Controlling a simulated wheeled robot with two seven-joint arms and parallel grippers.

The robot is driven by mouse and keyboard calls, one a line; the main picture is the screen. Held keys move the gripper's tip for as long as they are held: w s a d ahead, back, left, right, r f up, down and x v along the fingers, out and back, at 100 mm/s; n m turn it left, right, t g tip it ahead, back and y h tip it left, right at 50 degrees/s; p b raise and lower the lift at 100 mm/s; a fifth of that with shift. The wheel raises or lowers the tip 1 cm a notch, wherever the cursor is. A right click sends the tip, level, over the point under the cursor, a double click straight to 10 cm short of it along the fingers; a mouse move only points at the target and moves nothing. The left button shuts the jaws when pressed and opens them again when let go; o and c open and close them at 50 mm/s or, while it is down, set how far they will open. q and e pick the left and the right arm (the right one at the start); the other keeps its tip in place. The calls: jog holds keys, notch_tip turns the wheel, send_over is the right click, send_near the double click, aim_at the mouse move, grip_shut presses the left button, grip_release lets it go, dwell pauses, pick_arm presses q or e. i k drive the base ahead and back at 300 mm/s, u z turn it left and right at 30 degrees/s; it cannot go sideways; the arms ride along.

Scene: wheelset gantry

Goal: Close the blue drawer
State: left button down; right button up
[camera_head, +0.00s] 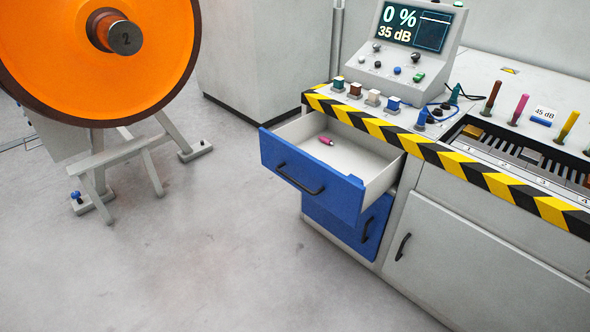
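The upper blue drawer (312,178) stands pulled out from the workbench, below the striped edge. Its blue front has a dark bar handle (300,179), and its pale inside is in view. A small pink object (326,141) lies on the drawer floor towards the back. A second blue drawer (350,222) sits below it, partly hidden by the open one. It looks shut and has a dark handle (368,229). Neither of my grippers shows in the head view.
A workbench with a black-and-yellow edge (440,158) fills the right, with a grey door (480,262) below. A console (408,45) and small coloured parts stand on top. An orange wheel (80,50) on a stand is at left. The floor (200,260) before the drawer is clear.

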aim_at(380, 163)
jog(key=z, duration=0.35)
jog(key=i, duration=1.2)
jog(key=u, duration=0.2)
